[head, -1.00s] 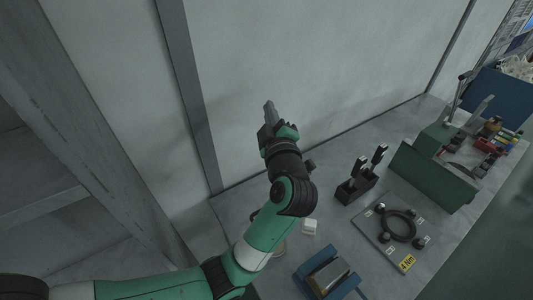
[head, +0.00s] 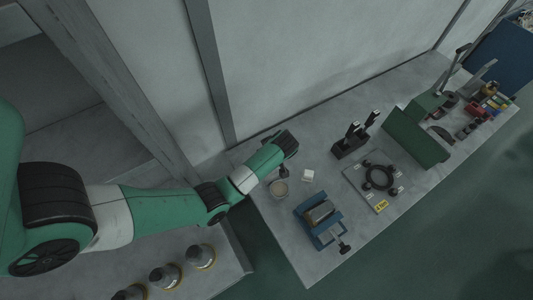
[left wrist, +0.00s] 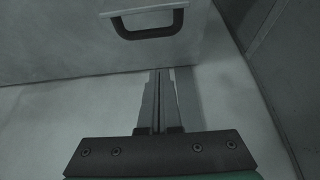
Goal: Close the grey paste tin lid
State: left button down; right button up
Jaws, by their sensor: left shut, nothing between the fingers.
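A small round tin (head: 278,188) with a pale inside stands at the near left part of the workbench, close to my left arm. A small dark piece (head: 284,172) shows just behind it; I cannot tell whether it is the lid. In the head view my left arm reaches over the bench's left end, and its dark wrist (head: 287,143) hides the fingers. In the left wrist view my left gripper (left wrist: 158,75) is shut and empty, pointing toward a pale panel with a dark handle (left wrist: 150,27). My right gripper is out of view.
A small white block (head: 307,176) lies right of the tin. A blue fixture (head: 320,222), a plate with a black ring (head: 379,177), a black holder (head: 351,147) and a green bracket (head: 414,137) stand further right. A wall runs behind the bench.

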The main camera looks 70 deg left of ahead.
pick_arm(q)
jog(key=b+x, duration=0.2)
jog(key=x, duration=0.4)
jog(key=shift+w+d+r, duration=0.15)
jog(key=shift+d+r, duration=0.05)
jog(key=shift+d, duration=0.8)
jog(key=shift+w+d+r, duration=0.15)
jog(key=shift+d+r, duration=0.05)
jog(key=shift+d, duration=0.75)
